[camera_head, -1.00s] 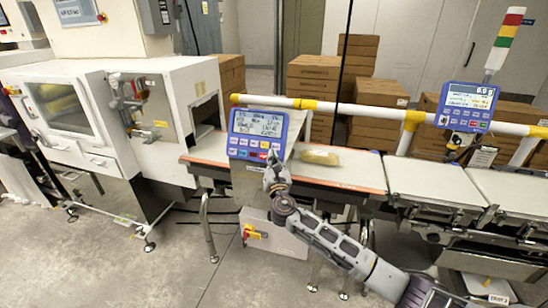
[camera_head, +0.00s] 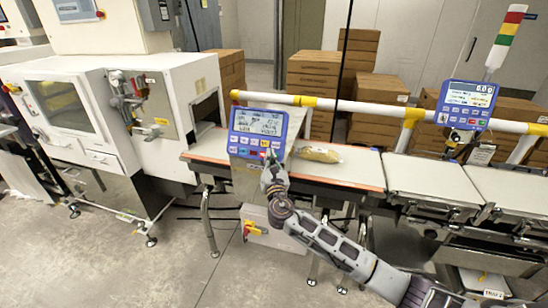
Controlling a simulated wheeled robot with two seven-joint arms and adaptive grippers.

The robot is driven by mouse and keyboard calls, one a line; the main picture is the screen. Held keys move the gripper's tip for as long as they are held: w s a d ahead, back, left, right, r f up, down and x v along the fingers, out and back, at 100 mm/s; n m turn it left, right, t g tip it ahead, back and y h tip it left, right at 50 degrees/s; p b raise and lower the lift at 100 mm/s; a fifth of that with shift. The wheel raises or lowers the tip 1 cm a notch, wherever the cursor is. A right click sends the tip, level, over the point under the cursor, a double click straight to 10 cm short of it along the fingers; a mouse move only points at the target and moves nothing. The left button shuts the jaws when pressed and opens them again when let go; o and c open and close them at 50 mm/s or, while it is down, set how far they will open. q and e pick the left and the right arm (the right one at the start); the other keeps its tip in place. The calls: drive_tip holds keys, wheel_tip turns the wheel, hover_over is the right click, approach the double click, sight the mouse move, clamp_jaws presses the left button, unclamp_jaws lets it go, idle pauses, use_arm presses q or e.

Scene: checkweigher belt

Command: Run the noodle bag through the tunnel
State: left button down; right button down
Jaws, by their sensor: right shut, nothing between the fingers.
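The noodle bag (camera_head: 320,155), a yellowish packet with a pale right end, lies on the belt (camera_head: 348,173) just right of a blue control panel (camera_head: 257,133). The tunnel is the white cabinet's dark opening (camera_head: 206,110), left of the panel at the belt's left end. My right gripper (camera_head: 271,165) is shut and empty at the panel's lower edge, below its row of buttons. I cannot tell whether its tips touch a button. It is left of the bag and apart from it. My left gripper is not in view.
A white and yellow rail (camera_head: 365,110) runs behind the belt. More flat conveyor sections (camera_head: 433,180) continue to the right, with a second blue panel (camera_head: 466,106) above them and a signal tower (camera_head: 508,40). Stacked cardboard boxes (camera_head: 313,80) stand behind. The belt between bag and right end is clear.

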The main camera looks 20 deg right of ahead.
drive_tip(key=s+a+r+p, duration=0.2)
drive_tip(key=s+a+p, duration=0.1)
drive_tip(key=s, duration=0.1)
drive_tip(key=shift+s+r+p, duration=0.2)
drive_tip(key=shift+r+p, duration=0.1)
drive_tip(key=shift+r, duration=0.1)
idle(0.4)
idle(1.0)
